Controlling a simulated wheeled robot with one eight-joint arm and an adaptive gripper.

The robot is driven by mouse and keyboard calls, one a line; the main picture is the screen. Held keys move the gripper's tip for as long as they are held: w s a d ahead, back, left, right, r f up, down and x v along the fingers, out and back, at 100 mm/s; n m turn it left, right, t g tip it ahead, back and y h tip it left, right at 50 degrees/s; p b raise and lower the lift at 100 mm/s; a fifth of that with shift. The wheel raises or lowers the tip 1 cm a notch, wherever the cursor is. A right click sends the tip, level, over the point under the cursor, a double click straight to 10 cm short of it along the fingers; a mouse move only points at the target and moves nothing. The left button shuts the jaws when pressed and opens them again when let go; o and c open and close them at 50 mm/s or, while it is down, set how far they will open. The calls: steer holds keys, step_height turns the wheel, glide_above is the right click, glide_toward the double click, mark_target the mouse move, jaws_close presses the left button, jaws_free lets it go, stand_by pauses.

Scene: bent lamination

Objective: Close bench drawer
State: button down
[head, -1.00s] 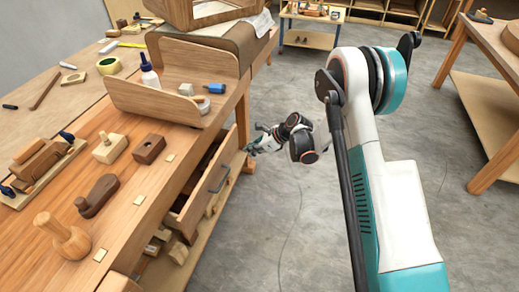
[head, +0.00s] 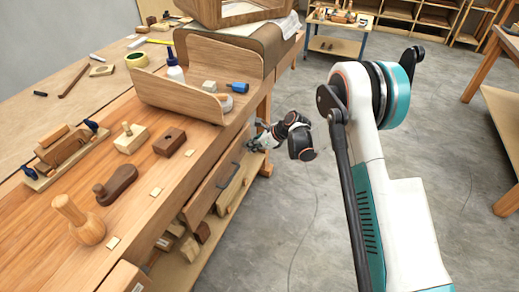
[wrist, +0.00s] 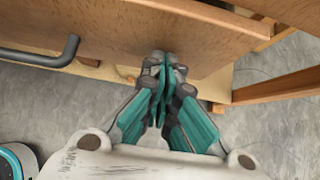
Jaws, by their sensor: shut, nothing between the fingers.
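The bench drawer (head: 213,186) is under the bench top, its wooden front close to the bench's front face and no open inside showing in the head view. Its dark bar handle (head: 230,172) sits on the front. In the wrist view the drawer front (wrist: 130,28) spans the top, with the handle (wrist: 62,52) at left. My gripper (wrist: 163,62) is shut and empty, its fingertips at the drawer front to the right of the handle, seemingly touching it. In the head view my gripper (head: 254,143) is at the drawer's far end, its tips small and partly hidden.
The bench top (head: 180,185) holds a wooden tray (head: 180,98), a blue-capped bottle (head: 174,66), planes and a mallet-like wooden tool (head: 80,220). Wood blocks (head: 190,245) lie on the shelf below. Grey floor (head: 310,215) right of the bench is clear.

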mark_target(243, 140)
steer(key=a, duration=0.1)
steer(key=w+a, duration=0.1)
steer(key=a, duration=0.2)
steer(key=shift+w+a, duration=0.35)
steer(key=shift+a, duration=0.05)
steer(key=shift+w+a, duration=0.1)
steer(key=shift+a, duration=0.05)
